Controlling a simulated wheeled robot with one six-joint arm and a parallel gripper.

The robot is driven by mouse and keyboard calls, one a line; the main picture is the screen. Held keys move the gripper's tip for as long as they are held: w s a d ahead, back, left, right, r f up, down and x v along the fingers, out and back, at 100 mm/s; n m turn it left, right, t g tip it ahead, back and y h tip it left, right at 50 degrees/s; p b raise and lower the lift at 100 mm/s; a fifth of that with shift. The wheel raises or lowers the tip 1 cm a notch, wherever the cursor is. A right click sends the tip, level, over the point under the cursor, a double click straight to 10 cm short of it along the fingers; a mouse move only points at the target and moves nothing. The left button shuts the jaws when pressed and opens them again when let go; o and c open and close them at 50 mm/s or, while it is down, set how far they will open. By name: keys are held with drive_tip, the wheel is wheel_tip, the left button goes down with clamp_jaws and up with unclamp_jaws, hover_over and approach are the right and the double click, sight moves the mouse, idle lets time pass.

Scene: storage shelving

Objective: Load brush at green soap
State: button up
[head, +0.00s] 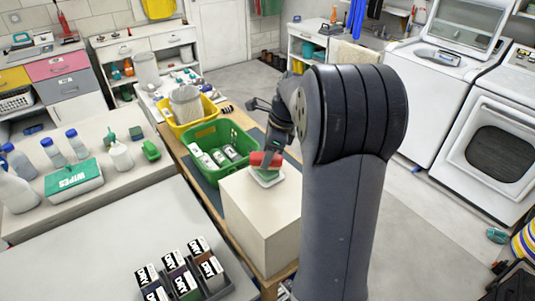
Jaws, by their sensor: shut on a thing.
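My gripper (271,152) points down over a pale block-shaped stand (265,222) in the head view. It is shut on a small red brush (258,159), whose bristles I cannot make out. Under the brush, a shallow white dish (266,181) with green soap (270,174) in it sits on top of the stand. The brush is right over the soap and looks to be at or very near its surface; I cannot tell if they touch. My arm hides part of the right side of this spot.
A green crate (207,178) with several white-and-dark packs stands just left of the stand, and a yellow crate (187,131) is behind it. A box of wipes (73,180) and several bottles stand on the left counter. A dark tray (197,290) of labelled boxes is in front.

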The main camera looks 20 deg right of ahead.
sight(262, 156)
drive_tip(key=shift+f, duration=0.6)
idle(1.9)
drive_tip(key=shift+r, duration=0.1)
wheel_tip(262, 156, up, 5)
drive_tip(key=p, duration=0.4)
drive_tip(key=shift+p, duration=0.35)
drive_tip(key=shift+r, duration=1)
